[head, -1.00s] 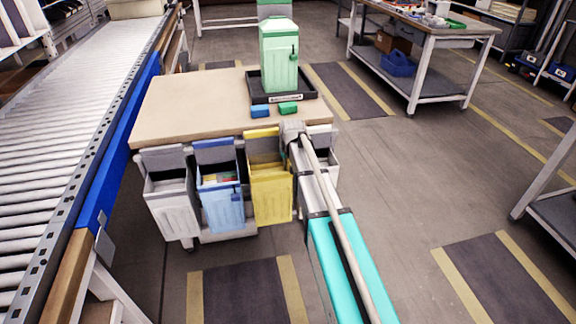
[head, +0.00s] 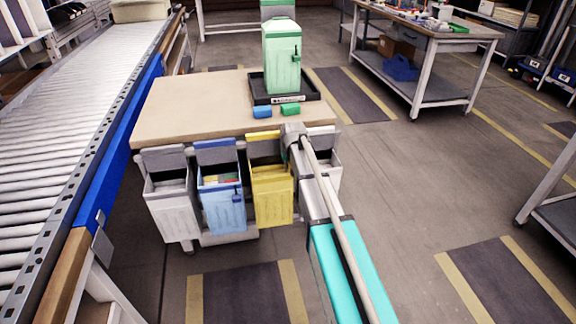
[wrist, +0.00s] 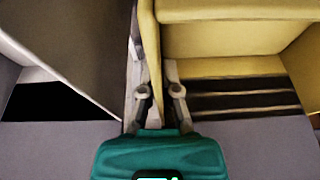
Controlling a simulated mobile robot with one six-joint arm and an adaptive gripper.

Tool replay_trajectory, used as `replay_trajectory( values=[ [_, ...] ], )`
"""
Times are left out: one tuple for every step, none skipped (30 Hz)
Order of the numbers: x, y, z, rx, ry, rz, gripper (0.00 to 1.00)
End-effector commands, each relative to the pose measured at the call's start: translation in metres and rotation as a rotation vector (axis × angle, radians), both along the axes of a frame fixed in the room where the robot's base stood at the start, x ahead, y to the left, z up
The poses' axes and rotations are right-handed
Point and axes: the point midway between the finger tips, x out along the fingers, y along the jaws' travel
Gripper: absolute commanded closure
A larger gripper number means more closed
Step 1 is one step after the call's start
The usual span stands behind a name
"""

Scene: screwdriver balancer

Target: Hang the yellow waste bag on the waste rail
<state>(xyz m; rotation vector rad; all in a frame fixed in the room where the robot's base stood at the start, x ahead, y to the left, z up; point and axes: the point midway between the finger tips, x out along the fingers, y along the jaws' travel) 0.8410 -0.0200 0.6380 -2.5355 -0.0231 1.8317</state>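The yellow waste bag (head: 272,198) is at the front of the cart, between the blue bag and my arm. A yellow strip shows above its opening, with a grey area below the strip. My gripper (head: 293,133) is at the bag's upper right corner. In the wrist view, my gripper (wrist: 157,95) has one finger on each side of a thin yellow wall of the bag (wrist: 235,38), and the fingers appear closed on it. The waste rail cannot be made out behind the bags, so I cannot tell whether the bag rests on it.
A grey-white bag (head: 172,210) and a blue bag (head: 222,205) hang to the left. The cart top (head: 190,105) carries a green bin (head: 282,58) in a black tray and two small blocks. A roller conveyor (head: 75,100) runs along the left.

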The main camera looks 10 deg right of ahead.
Motion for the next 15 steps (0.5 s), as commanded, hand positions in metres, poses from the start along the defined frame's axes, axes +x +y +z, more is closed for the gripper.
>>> replay_trajectory(
  values=[
    [0.0000,0.0000,-0.0004,0.000,0.000,0.000,1.00],
    [0.0000,0.0000,-0.0004,0.000,0.000,0.000,1.00],
    [0.0000,0.0000,-0.0004,0.000,0.000,0.000,1.00],
    [0.0000,0.0000,-0.0003,0.000,0.000,0.000,1.00],
    [0.0000,0.0000,-0.0002,0.000,0.000,0.000,1.00],
    [0.0001,0.0000,-0.0002,0.000,0.000,0.000,1.00],
    [0.0000,0.0000,-0.0002,0.000,0.000,0.000,1.00],
    [0.0001,0.0000,-0.0002,0.000,0.000,0.000,1.00],
    [0.0001,0.0000,-0.0002,0.000,0.000,0.000,1.00],
    [0.0001,0.0000,-0.0002,0.000,0.000,0.000,0.93],
    [0.0001,0.0000,-0.0002,0.000,0.000,0.000,0.87],
    [0.0001,0.0000,-0.0002,0.000,0.000,0.000,0.80],
    [0.0001,0.0000,-0.0002,0.000,0.000,0.000,0.74],
    [0.0001,0.0000,-0.0002,0.000,0.000,0.000,0.69],
    [0.0000,0.0000,-0.0002,0.000,0.000,0.000,0.61]
  ],
)
